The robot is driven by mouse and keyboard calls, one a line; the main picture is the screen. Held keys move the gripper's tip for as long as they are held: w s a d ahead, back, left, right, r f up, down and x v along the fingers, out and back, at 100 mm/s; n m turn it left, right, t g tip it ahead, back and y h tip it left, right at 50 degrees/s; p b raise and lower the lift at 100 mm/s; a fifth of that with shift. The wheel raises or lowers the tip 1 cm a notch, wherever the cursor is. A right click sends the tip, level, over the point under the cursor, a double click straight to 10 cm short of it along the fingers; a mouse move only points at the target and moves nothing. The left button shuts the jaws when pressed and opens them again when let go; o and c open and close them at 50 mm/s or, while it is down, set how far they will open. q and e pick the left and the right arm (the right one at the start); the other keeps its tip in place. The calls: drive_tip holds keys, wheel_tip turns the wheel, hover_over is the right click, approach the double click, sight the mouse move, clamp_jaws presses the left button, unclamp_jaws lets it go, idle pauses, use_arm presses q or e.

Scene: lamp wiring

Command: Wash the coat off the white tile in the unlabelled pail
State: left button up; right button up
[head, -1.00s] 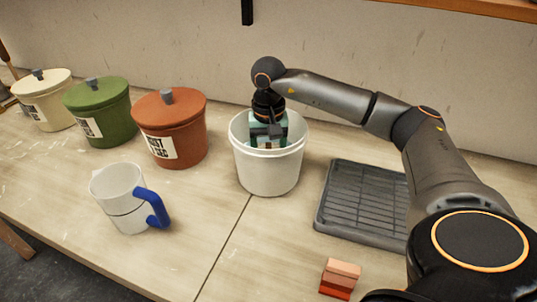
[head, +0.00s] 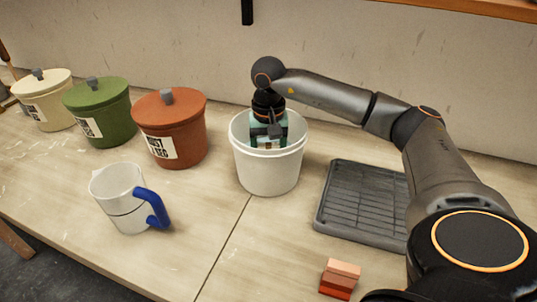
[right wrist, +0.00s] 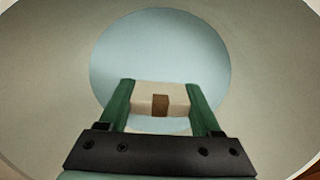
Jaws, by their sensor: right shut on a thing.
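The unlabelled white pail (head: 268,173) stands open on the table. My right gripper (head: 268,143) reaches down into it from above. In the right wrist view, the gripper (right wrist: 160,100) is shut on a whitish tile (right wrist: 143,93), with a green finger on each side. A brown patch shows in the middle of the tile's near side. Below the tile is a pale blue round surface (right wrist: 160,45), which looks like water; I cannot tell whether the tile touches it. My left gripper is not in view.
Cream (head: 48,106), green (head: 103,125) and terracotta (head: 178,140) lidded pails with labels stand to the left. A white jug (head: 118,205) with a blue handle is in front. A grey ribbed tray (head: 360,205) and stacked reddish blocks (head: 340,278) are on the right.

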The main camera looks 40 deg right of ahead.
sight(269, 144)
drive_tip(key=shift+r, duration=0.1)
drive_tip(key=shift+r+p, duration=0.3)
drive_tip(key=shift+p, duration=0.05)
wheel_tip(269, 144, up, 6)
drive_tip(key=p, duration=0.5)
drive_tip(key=shift+r, duration=0.1)
wheel_tip(269, 144, up, 10)
drive_tip(key=p, duration=0.6)
drive_tip(key=shift+f+p, duration=0.2)
drive_tip(key=shift+p, duration=0.1)
drive_tip(key=shift+a, duration=0.1)
